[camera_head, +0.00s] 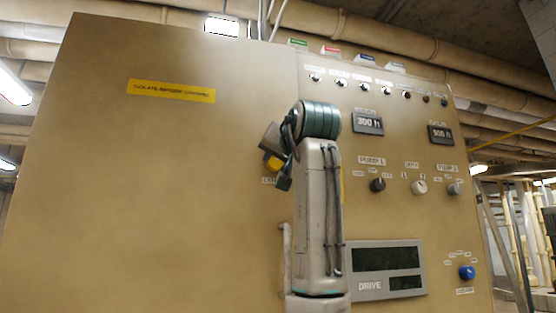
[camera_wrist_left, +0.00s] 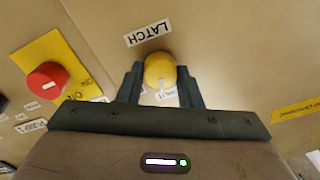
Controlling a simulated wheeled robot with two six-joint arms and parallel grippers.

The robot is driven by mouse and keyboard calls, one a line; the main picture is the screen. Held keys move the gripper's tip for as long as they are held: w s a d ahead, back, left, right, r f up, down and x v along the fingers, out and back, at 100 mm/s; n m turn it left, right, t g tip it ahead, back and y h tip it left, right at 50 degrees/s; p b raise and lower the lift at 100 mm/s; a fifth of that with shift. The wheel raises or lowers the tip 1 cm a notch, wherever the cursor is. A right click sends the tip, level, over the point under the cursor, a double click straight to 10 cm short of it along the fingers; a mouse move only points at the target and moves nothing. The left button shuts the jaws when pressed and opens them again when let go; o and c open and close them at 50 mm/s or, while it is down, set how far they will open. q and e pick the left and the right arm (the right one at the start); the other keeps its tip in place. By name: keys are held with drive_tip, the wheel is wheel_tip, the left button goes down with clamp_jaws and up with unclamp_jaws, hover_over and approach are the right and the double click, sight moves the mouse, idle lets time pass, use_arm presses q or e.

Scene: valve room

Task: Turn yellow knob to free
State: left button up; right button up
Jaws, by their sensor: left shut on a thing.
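The yellow knob (camera_wrist_left: 159,69) sits on the beige panel between the two fingertips of my left gripper (camera_wrist_left: 159,74), which is shut on it. A white mark on the knob points toward the gripper's palm in the wrist view. A label reading LATCH (camera_wrist_left: 148,33) is on the side away from the palm, upside down in this view. A second label (camera_wrist_left: 168,93) near the palm is partly covered and I cannot read it fully. In the head view the yellow knob (camera_head: 273,163) is mostly hidden by my left gripper (camera_head: 277,169) and arm.
A red button (camera_wrist_left: 47,80) on a yellow plate is beside the knob. The panel also has a black knob (camera_head: 377,185), a white knob (camera_head: 419,187), a grey knob (camera_head: 454,189), a blue knob (camera_head: 467,272) and a DRIVE display (camera_head: 386,270).

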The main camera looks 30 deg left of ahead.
use_arm(q)
drive_tip(key=m, duration=0.6)
drive_tip(key=shift+m+b, duration=0.3)
drive_tip(key=m, duration=0.3)
drive_tip(key=shift+f+m+b, duration=0.1)
drive_tip(key=shift+m+b, duration=0.2)
drive_tip(key=shift+m, duration=0.5)
drive_tip(key=shift+m+b, duration=0.3)
drive_tip(key=shift+m, duration=0.8)
drive_tip(key=shift+m+t, duration=0.3)
drive_tip(key=shift+m, duration=0.6)
use_arm(e)
drive_tip(key=w+r+t, duration=0.4)
drive_tip(key=w, duration=0.1)
drive_tip(key=shift+d+t, duration=0.2)
drive_tip(key=shift+t, duration=0.1)
drive_tip(key=shift+r, duration=0.15)
use_arm(q)
drive_tip(key=o, duration=1)
drive_tip(key=shift+d, duration=0.1)
